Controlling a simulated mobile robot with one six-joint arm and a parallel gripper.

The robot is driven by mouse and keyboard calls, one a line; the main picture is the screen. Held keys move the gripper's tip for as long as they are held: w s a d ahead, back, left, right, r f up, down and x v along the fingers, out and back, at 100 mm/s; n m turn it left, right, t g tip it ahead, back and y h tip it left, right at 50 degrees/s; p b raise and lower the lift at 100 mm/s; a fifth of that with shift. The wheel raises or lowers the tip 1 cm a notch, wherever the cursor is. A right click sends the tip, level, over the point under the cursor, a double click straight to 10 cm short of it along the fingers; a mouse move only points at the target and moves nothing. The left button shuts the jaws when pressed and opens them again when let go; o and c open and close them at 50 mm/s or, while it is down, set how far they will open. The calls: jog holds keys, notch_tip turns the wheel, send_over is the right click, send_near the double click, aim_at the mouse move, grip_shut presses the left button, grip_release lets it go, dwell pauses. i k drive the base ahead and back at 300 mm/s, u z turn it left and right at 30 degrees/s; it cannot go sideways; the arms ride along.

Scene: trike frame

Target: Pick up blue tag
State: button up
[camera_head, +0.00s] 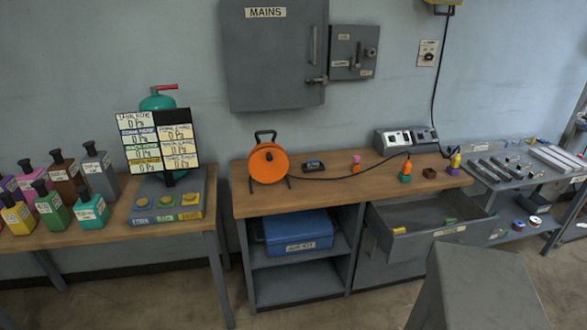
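I cannot make out a blue tag for certain in the head view. The open grey drawer (433,247) under the workbench holds a small yellow piece (399,231) at its left and a small green piece (449,221) at its right. A small dark device with a bluish face (314,166) lies on the bench top; it is too small to identify. My gripper is not in view.
An orange cable reel (268,163) stands on the workbench (300,197), its cable crossing the top. A blue case (298,232) sits on the shelf below. Bottles (98,172) crowd the left table. A metal-stock rack (510,165) stands right.

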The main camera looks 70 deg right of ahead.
aim_at(311, 164)
jog(key=u, duration=0.35)
jog(key=k, duration=1.15)
jog(key=z, duration=1.3)
jog(key=i, duration=1.05)
jog(key=u, duration=0.1)
